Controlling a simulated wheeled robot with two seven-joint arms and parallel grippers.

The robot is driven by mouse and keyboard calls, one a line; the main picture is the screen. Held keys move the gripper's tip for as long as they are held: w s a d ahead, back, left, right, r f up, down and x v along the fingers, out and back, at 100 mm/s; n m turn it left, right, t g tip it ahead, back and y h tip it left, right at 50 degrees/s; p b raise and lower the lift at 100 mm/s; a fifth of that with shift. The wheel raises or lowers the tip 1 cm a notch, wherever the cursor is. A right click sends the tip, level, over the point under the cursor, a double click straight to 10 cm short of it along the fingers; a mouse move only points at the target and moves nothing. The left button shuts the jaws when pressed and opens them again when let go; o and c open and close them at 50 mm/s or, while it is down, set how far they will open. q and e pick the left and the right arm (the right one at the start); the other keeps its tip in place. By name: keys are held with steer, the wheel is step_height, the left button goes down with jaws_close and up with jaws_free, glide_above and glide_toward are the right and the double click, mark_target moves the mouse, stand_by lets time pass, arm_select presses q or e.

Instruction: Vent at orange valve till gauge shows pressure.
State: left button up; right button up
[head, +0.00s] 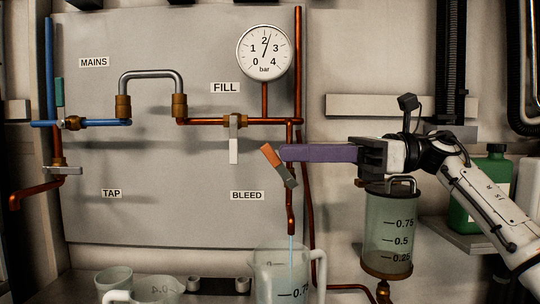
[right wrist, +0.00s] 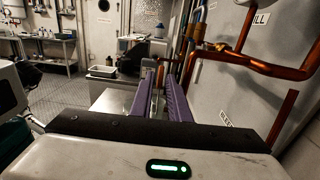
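The orange valve handle (head: 270,155) sits on the bleed pipe, tilted up to the left on its grey lever. A thin stream of water (head: 291,252) runs from the bleed outlet (head: 291,224) into a clear jug (head: 268,277). The round gauge (head: 264,52) has its needle a little past 2 bar. My right gripper (head: 284,153) reaches in from the right, its purple fingertips at the right edge of the orange handle; whether they touch cannot be told. In the right wrist view the fingers (right wrist: 159,82) stand apart with a narrow gap. My left gripper is not in view.
The fill valve's pale handle (head: 234,150) hangs down just left of the orange handle. A vertical copper pipe (head: 309,215) runs close under my fingers. A graduated cylinder (head: 388,238) stands below my right gripper. A green bottle (head: 487,195) sits on the right shelf.

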mark_target(270, 153)
steer(key=a, duration=0.5)
jaws_close()
stand_by(1.4)
